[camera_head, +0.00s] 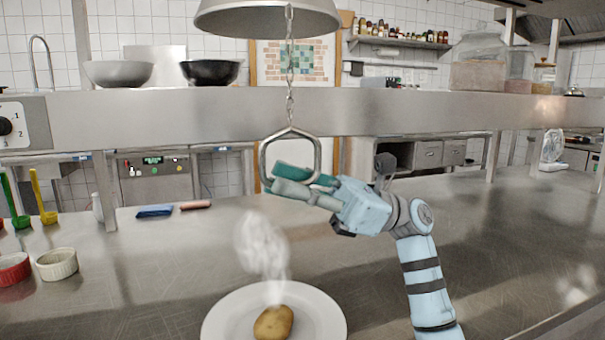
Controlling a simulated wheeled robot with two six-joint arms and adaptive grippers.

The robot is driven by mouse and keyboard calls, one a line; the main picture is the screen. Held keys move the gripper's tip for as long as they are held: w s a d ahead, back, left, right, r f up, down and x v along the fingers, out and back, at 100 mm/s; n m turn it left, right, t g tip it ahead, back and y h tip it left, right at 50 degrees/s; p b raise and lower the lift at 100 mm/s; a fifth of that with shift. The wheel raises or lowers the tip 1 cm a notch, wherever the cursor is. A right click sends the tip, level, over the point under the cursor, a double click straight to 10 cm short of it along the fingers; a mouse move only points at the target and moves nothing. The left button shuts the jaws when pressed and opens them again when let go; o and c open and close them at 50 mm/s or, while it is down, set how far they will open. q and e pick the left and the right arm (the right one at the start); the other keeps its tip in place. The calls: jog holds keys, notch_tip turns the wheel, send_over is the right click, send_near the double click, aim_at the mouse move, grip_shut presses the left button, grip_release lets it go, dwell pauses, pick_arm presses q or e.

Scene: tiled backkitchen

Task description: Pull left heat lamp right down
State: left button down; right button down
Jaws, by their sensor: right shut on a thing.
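The heat lamp (268,18) is a grey metal dome at the top of the head view, cut off by the upper edge. A chain (290,75) hangs from it and ends in a metal ring handle (263,160). My right gripper (280,180) comes in from the right and is shut on the lower part of this ring. The fingers cover part of the ring's lower side. My left gripper is not in view. Only one lamp shows.
A white plate (222,322) with a steaming potato (273,323) stands on the steel counter below my gripper. Ramekins (57,263) sit at the left. A steel shelf (180,118) with bowls runs behind the chain. The counter at the right (500,240) is mostly clear.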

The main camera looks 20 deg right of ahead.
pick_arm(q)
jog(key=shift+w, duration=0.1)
pick_arm(e)
jog(key=shift+f, duration=0.35)
jog(key=c, duration=1.8)
grip_release()
jog(key=shift+a, duration=0.1)
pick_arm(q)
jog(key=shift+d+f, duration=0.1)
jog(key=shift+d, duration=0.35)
pick_arm(e)
jog(key=shift+o, duration=0.5)
jog(key=shift+r, duration=0.1)
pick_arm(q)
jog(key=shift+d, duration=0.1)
pick_arm(e)
jog(key=shift+d, duration=0.45)
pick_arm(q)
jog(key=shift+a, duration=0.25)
pick_arm(e)
jog(key=v, duration=1.1)
jog(key=shift+d, duration=0.1)
